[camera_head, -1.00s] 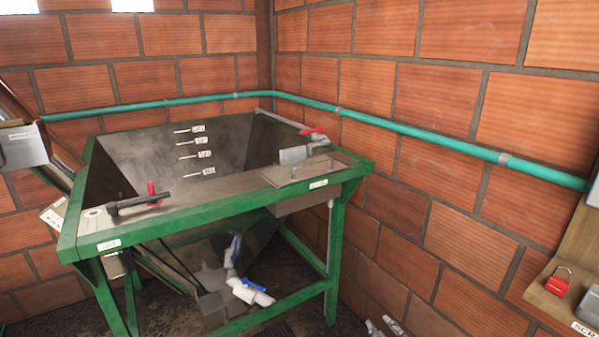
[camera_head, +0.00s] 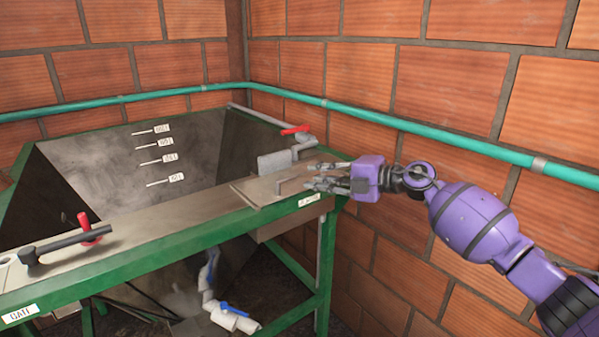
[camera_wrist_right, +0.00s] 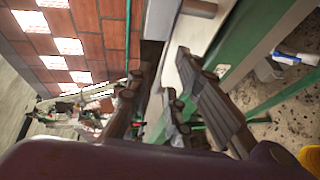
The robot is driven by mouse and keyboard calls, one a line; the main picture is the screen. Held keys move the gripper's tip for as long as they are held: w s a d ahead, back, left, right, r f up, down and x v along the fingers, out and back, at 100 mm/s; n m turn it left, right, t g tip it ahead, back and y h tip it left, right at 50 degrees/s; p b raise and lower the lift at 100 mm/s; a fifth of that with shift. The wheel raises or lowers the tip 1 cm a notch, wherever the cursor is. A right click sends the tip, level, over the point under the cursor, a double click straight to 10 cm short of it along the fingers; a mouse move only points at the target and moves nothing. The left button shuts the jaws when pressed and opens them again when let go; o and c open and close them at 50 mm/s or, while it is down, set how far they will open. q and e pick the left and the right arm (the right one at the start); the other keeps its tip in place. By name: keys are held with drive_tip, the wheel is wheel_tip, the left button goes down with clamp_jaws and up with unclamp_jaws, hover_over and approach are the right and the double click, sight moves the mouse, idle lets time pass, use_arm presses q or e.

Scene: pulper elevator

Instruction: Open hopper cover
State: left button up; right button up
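The hopper cover (camera_head: 262,189) is a flat metal plate with a small raised handle, lying flat on the right front corner of the green-framed hopper table (camera_head: 170,249). A label sits on the frame edge below it. My right gripper (camera_head: 314,178) reaches in from the right, its fingers at the cover's right edge beside the handle. In the right wrist view its dark fingers (camera_wrist_right: 158,72) are spread, with nothing seen between them. Whether a fingertip touches the handle cannot be told. My left gripper is not in view.
A red-handled valve (camera_head: 297,131) and a grey block (camera_head: 275,162) stand behind the cover. A lever with a red knob (camera_head: 88,228) lies at the table's left. A teal pipe (camera_head: 400,124) runs along the brick walls. Blue-handled valves (camera_head: 233,317) are below.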

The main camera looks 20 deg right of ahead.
sight(305, 174)
drive_tip(key=x, duration=0.3)
drive_tip(key=shift+w+f, duration=0.25)
drive_tip(key=shift+w, duration=0.2)
drive_tip(key=shift+x, duration=0.85)
drive_tip(key=shift+a, duration=0.1)
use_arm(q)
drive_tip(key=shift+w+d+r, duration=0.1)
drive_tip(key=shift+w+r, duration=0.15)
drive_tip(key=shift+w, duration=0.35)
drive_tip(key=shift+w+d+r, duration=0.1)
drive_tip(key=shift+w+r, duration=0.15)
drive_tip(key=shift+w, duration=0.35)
use_arm(e)
drive_tip(key=shift+w, duration=0.1)
clamp_jaws()
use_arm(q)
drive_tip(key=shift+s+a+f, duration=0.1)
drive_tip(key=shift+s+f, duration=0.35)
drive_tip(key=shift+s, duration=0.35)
